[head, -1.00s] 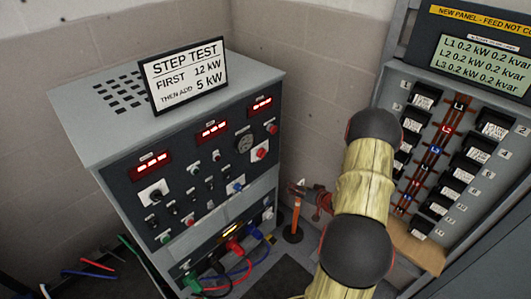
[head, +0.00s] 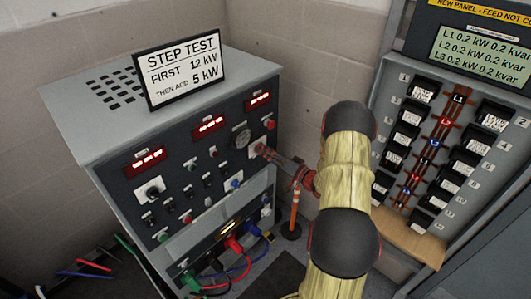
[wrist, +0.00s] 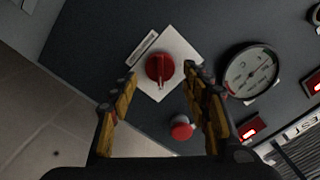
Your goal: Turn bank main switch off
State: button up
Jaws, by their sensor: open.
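A red rotary switch (wrist: 160,67) sits on a white square plate on the load bank's dark panel in the wrist view. A small label beside it is too blurred to read. In the head view the switch's plate (head: 257,149) is at the right of the panel, partly hidden by my gripper (head: 268,154). In the wrist view my gripper (wrist: 160,74) is open, with one finger on each side of the red switch. The switch's handle lies between the fingertips; I cannot tell whether they touch it.
A round gauge (wrist: 250,72) and a red button (wrist: 182,128) are close to the switch. The load bank (head: 75,130) carries a step test sign (head: 180,68) on top. Coloured cables (head: 235,245) plug in low down. An orange post (head: 294,212) stands behind my arm. A breaker panel (head: 400,90) is at right.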

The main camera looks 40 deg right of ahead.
jog(key=shift+w, duration=0.6)
jog(key=c, duration=0.4)
jog(key=c, duration=0.7)
